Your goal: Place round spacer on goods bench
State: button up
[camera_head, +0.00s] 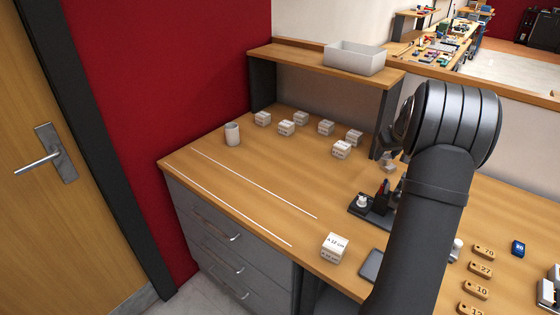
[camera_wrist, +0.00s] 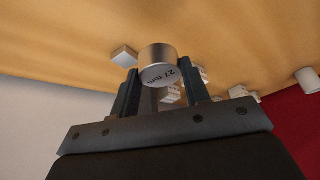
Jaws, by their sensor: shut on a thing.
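The round spacer (camera_wrist: 158,55) is a short silvery cylinder with a pale end face marked "27 mm". In the wrist view it sits between the fingertips of my gripper (camera_wrist: 160,75), which is shut on it. The wooden bench top (camera_head: 265,180) stretches below and to the left of my arm in the head view; the spacer appears held above wood in the wrist view. In the head view my arm hides most of the gripper, and I cannot make out the spacer clearly there.
Several white blocks stand towards the back, with one labelled block (camera_head: 335,247) at the front. A pale cup (camera_head: 232,134) stands left. A shelf (camera_head: 300,63) carries a grey bin (camera_head: 355,57). A dark tray (camera_head: 370,210) lies beside my arm. The bench's left middle, with two white lines, is clear.

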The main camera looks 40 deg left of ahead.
jog(key=s+a+n, duration=0.1)
jog(key=s+a, duration=0.3)
jog(key=a, duration=0.4)
jog(key=s+a+n+g+y, duration=0.1)
jog(key=s+a+n, duration=0.1)
jog(key=s+a, duration=0.35)
jog(key=s+a+n, duration=0.1)
jog(key=s+a, duration=0.2)
jog(key=a, duration=0.6)
jog(key=a+f, duration=0.2)
jog(key=a, duration=0.1)
jog(key=s+a+f, duration=0.1)
jog(key=a+f, duration=0.1)
jog(key=a, duration=0.2)
jog(key=s+a+f, duration=0.1)
jog(key=a+f, duration=0.1)
jog(key=a, duration=0.1)
jog(key=shift+s+a+f, duration=0.25)
jog(key=shift+f, duration=0.1)
jog(key=shift+s+a+f, duration=0.1)
jog(key=shift+a+f, duration=0.15)
jog(key=shift+f, duration=1.9)
jog(key=o, duration=0.6)
jog(key=shift+f, duration=0.15)
jog(key=o, duration=0.4)
